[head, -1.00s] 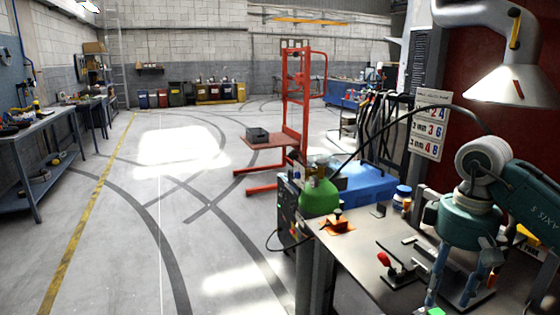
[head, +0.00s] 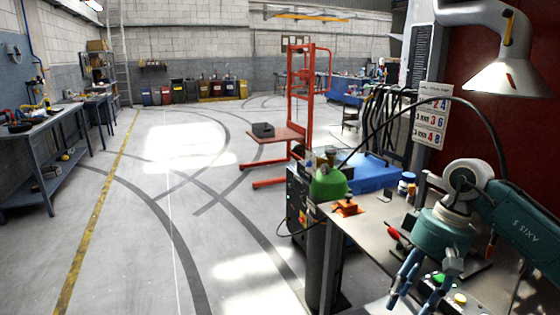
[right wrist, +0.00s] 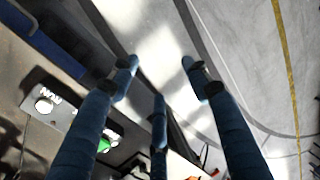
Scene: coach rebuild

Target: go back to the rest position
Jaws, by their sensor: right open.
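My right gripper (head: 415,290) hangs from the teal right arm at the lower right of the head view, over the workbench (head: 375,230) or just off its near edge; the exact height cannot be told. Its blue fingers point down and to the left. In the right wrist view the gripper (right wrist: 160,78) has its fingers spread, with nothing between them; floor and a bench edge show beyond. My left gripper is in no view.
A lamp (head: 510,75) hangs above. A red lift (head: 300,100) stands behind. The floor (head: 130,220) on the left is clear.

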